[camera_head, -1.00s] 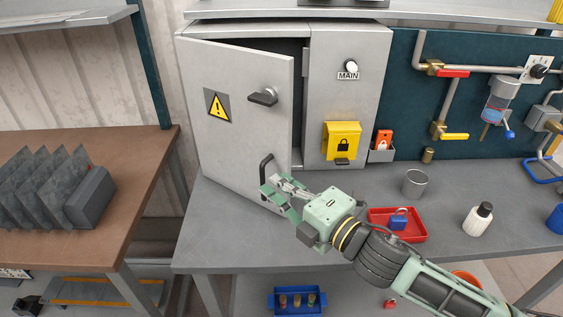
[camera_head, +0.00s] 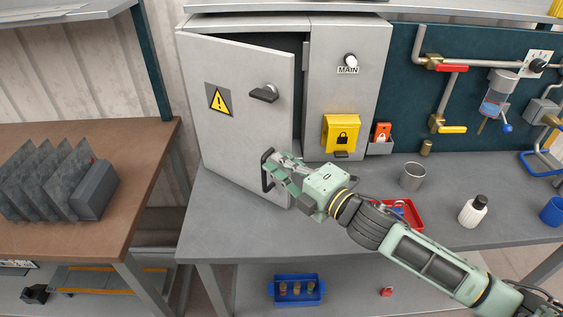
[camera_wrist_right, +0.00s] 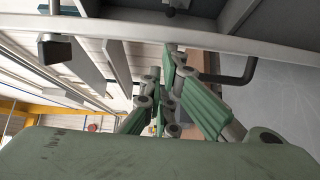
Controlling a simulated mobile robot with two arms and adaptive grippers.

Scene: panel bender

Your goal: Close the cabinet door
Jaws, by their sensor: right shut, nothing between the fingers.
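The grey cabinet door (camera_head: 235,130) stands ajar, with a dark gap along its right edge. It carries a yellow warning sign, a dark latch (camera_head: 264,93) and a black bar handle (camera_head: 266,171) low down near its free edge. My right gripper (camera_head: 277,164) is shut and empty, close beside the bar handle on its right. I cannot tell if it touches the handle or door. In the right wrist view its green fingers (camera_wrist_right: 172,85) point at a pale panel edge (camera_wrist_right: 200,42), with a dark bar (camera_wrist_right: 240,76) on the right. My left gripper is not in view.
The cabinet stands on a grey workbench (camera_head: 225,235). A yellow lock box (camera_head: 341,134) is on its fixed right panel. A metal cup (camera_head: 413,176), a red tray (camera_head: 412,219) and a white bottle (camera_head: 474,211) stand to the right. A brown table (camera_head: 140,165) is at left.

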